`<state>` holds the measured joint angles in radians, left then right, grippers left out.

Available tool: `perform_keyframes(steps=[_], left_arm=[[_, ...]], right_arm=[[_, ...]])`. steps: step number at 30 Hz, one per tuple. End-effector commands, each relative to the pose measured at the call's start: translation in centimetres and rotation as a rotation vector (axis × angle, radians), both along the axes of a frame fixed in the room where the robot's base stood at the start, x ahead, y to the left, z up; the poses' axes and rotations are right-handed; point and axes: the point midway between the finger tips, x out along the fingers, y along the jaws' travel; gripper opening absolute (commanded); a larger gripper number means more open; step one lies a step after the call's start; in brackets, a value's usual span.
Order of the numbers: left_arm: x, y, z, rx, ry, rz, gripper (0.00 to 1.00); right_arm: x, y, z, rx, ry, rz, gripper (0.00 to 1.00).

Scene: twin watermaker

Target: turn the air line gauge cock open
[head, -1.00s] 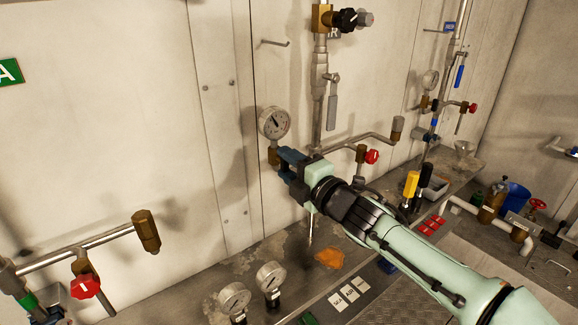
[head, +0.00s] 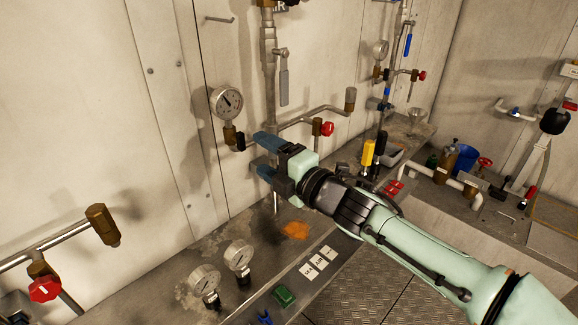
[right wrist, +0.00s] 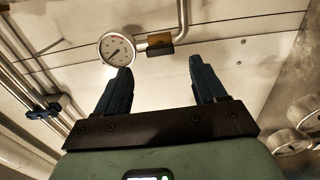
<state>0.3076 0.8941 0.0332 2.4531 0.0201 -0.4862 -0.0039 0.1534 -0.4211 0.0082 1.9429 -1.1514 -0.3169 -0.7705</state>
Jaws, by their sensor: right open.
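The pressure gauge (head: 227,101) is on the wall with a brass gauge cock (head: 230,134) under it. The cock's small black handle (head: 241,142) points right, toward my right gripper. My right gripper (head: 258,153) is open and empty, just to the right of the handle and apart from it in the picture. In the right wrist view the gauge (right wrist: 117,48) and brass body (right wrist: 159,42) lie beyond the open fingers (right wrist: 160,66). The handle's exact angle is hard to tell. My left gripper is not in view.
A pipe with a red-handled valve (head: 327,129) runs right of the gripper. A grey lever (head: 283,84) hangs above. Another red valve (head: 45,289) is at left.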

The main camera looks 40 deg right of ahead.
Motion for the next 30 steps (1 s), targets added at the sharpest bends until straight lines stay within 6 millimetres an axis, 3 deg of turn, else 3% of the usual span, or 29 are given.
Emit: perform_keyframes(steps=[3, 10, 30], left_arm=[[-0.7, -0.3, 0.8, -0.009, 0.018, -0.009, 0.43], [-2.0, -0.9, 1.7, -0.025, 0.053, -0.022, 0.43], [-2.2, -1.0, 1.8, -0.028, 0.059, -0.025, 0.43]], right_arm=[[-2.8, -0.2, 0.3, 0.0, -0.003, -0.001, 0.7], [-6.0, -0.4, 0.2, -0.001, -0.002, 0.001, 0.7], [-6.6, -0.5, 0.0, 0.0, 0.0, 0.001, 0.7]])
